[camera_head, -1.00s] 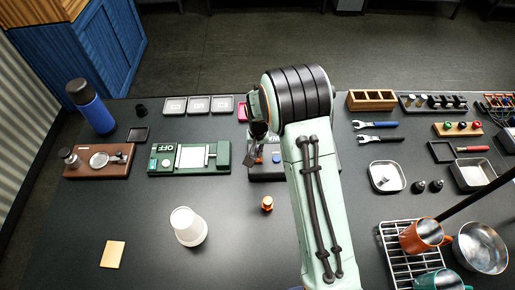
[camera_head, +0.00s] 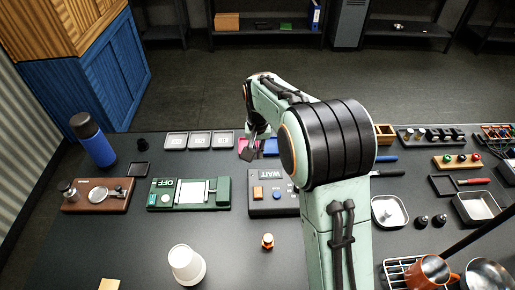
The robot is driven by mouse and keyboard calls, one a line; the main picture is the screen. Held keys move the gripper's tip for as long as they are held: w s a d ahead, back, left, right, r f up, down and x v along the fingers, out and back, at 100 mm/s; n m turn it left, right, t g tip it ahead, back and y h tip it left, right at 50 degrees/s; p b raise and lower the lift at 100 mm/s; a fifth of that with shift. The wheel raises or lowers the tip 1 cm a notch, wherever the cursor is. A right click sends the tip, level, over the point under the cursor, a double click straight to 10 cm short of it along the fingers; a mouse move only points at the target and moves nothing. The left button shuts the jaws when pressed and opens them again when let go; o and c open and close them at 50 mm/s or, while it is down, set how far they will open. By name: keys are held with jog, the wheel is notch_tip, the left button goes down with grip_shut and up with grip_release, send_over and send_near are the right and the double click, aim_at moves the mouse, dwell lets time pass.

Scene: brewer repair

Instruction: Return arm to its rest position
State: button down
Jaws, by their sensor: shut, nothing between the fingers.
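My arm rises from the lower right of the head view and bends at a large black-banded joint over the table. My gripper (camera_head: 253,143) hangs at the far end of the forearm, above the table's back edge near the magenta and blue trays. It is small and dark here, shut and empty. It is behind the grey WAIT box and apart from it.
The grey WAIT box (camera_head: 272,196), green OFF device (camera_head: 188,194) and brown board (camera_head: 97,207) stand in a row. A blue bottle (camera_head: 93,140) stands at left, a white cup (camera_head: 186,264) in front. A brass-orange piece (camera_head: 267,241) stands near my arm. Mugs and a rack are at right.

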jog(key=shift+r, duration=0.45)
jog(key=shift+w+d, duration=0.1)
jog(key=s+d+r+t, duration=0.1)
jog(key=d+r+t, duration=0.15)
jog(key=r, duration=0.65)
jog(key=s+d+r+m, duration=0.1)
jog(key=s+d+r, duration=0.3)
jog(key=s, duration=0.5)
jog(key=s+f+n+g, duration=0.1)
jog(key=s+f+g, duration=0.1)
jog(key=s, duration=0.8)
jog(key=s+f+n+g, duration=0.1)
jog(key=s+f, duration=0.4)
jog(key=s, duration=0.6)
jog(key=shift+s+f+g+y, duration=0.15)
jog(key=shift+s+g+y, duration=0.1)
jog(key=shift+g+y, duration=0.25)
jog(key=shift+a, duration=0.1)
